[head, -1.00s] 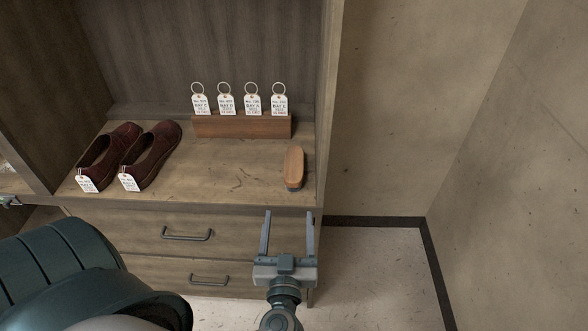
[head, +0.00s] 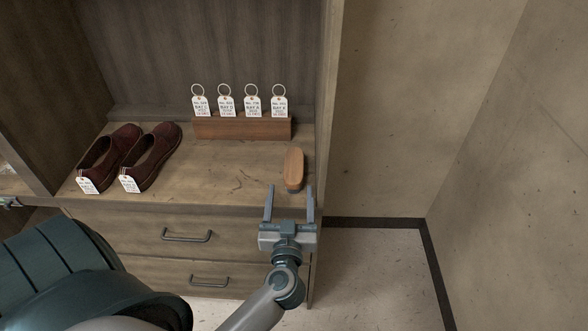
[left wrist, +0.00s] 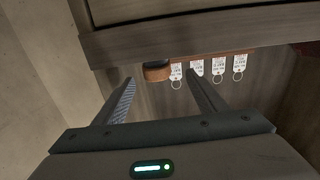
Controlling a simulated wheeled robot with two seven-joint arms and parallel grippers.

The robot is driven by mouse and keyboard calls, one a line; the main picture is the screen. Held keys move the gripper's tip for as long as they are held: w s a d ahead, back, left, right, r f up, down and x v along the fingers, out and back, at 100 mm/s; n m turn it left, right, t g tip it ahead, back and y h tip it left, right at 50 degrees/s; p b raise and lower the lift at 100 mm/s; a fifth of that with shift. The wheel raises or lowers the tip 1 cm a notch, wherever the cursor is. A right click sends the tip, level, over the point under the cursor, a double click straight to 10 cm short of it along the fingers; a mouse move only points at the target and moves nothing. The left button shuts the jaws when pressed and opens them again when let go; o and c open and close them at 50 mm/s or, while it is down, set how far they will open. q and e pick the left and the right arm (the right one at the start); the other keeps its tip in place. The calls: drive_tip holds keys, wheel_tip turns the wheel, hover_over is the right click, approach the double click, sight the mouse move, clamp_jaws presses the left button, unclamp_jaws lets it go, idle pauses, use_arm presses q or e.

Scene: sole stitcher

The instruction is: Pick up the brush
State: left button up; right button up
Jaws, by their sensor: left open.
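The brush (head: 294,167) has a tan wooden back and a dark underside. It lies on the shelf near its right end, pointing toward the front edge. My left gripper (head: 290,190) is open and empty, just in front of the shelf edge and close to the near end of the brush, not visibly touching it. In the left wrist view the brush (left wrist: 157,71) shows beyond the two fingers (left wrist: 160,85), roughly between them. My right gripper is not in view.
A wooden block (head: 243,127) with several ringed tags stands behind the brush. A pair of brown shoes (head: 150,157) with tags sits at the shelf's left. The cabinet's side panel (head: 329,120) is close on the right. Drawers (head: 187,236) lie below.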

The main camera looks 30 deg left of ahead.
sight(294, 169)
use_arm(q)
drive_tip(key=shift+x, duration=1.8)
drive_tip(key=shift+d+x, duration=0.15)
drive_tip(key=shift+x, duration=1.15)
drive_tip(key=shift+d+x, duration=0.15)
drive_tip(key=shift+x, duration=1.15)
drive_tip(key=shift+w+r, duration=0.1)
drive_tip(key=shift+w, duration=0.1)
drive_tip(key=c, duration=1.2)
